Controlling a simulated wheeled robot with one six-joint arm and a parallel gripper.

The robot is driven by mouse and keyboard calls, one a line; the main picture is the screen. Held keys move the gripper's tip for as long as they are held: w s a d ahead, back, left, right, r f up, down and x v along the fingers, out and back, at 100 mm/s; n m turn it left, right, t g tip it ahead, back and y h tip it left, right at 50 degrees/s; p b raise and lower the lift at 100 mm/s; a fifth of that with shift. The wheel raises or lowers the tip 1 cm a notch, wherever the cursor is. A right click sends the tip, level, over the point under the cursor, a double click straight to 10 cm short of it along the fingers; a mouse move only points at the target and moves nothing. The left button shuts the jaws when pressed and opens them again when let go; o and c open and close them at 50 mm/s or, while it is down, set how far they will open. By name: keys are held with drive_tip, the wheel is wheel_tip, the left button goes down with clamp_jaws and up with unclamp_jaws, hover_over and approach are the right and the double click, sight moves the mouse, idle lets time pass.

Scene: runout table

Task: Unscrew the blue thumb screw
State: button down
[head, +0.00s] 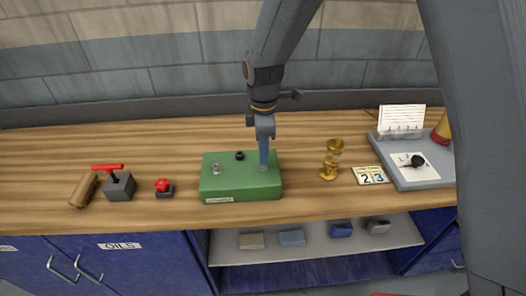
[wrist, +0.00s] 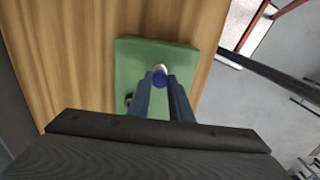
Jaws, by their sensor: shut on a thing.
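The blue thumb screw (wrist: 160,80) stands on the green block and shows in the wrist view between my fingertips. My gripper (wrist: 160,88) is shut on it from above, one finger on each side. In the head view my gripper (head: 264,164) reaches down to the right part of the green block (head: 220,184), and its fingers hide the blue screw there. A light collar shows just beyond the blue head in the wrist view. I cannot tell how far the screw is out of its hole.
The block also carries a silver screw (head: 216,169) and a black knob (head: 240,155). Left are a red T-handle block (head: 119,186), a red knob (head: 163,185) and a brown brush (head: 83,191). Right are a brass hourglass (head: 331,160), number cards (head: 370,175) and a grey tray (head: 419,181).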

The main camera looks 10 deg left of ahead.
drive_tip(key=n, duration=0.3)
drive_tip(key=shift+n, duration=0.3)
drive_tip(key=n, duration=0.4)
drive_tip(key=shift+b, duration=0.3)
drive_tip(key=shift+n, duration=0.3)
drive_tip(key=n, duration=0.3)
drive_tip(key=shift+n, duration=0.8)
drive_tip(key=shift+n+b, duration=0.35)
drive_tip(key=shift+n, duration=0.75)
